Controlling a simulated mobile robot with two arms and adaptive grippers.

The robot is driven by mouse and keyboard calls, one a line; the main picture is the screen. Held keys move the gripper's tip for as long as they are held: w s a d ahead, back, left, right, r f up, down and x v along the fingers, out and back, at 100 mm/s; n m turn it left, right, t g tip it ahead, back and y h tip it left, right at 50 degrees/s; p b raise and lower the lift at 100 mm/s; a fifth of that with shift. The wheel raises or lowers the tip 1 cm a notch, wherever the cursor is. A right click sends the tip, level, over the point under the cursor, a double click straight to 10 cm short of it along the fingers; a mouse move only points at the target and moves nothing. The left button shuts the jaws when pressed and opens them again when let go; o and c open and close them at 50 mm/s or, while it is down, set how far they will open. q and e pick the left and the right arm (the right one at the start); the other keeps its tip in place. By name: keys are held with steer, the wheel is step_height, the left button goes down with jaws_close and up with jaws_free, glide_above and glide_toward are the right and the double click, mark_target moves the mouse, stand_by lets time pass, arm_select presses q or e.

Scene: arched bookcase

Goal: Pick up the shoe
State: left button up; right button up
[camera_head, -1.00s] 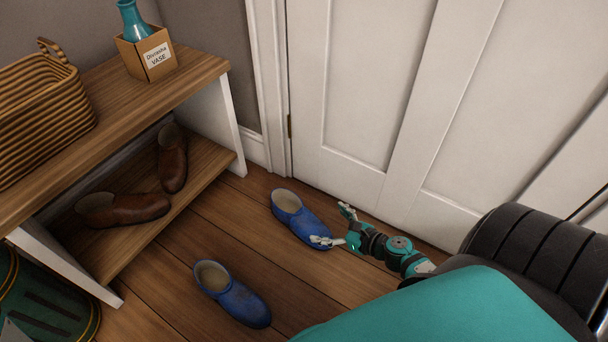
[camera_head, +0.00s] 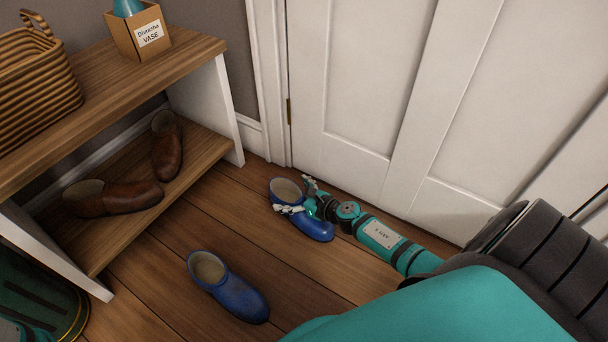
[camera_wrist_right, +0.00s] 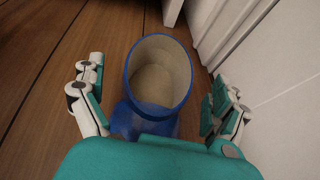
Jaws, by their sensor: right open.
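A blue shoe (camera_head: 314,227) with a beige lining stands on the wooden floor near the white door. My right gripper (camera_head: 297,196) is open above this shoe, its fingers on either side of the shoe's opening. In the right wrist view the shoe (camera_wrist_right: 158,80) lies between the spread fingers of the gripper (camera_wrist_right: 158,92), with a gap on both sides. A second blue shoe (camera_head: 234,293) stands on the floor nearer to me.
Brown shoes (camera_head: 128,196) sit on the low shelf of a wooden bench (camera_head: 190,58) at the left. A wicker basket (camera_head: 38,85) and a boxed vase (camera_head: 140,35) stand on top. The door (camera_head: 350,80) is close behind the right gripper. A dark green bin (camera_head: 45,290) stands at lower left.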

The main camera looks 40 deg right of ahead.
steer(key=shift+x, duration=0.8)
steer(key=shift+c, duration=0.4)
steer(key=c, duration=1.1)
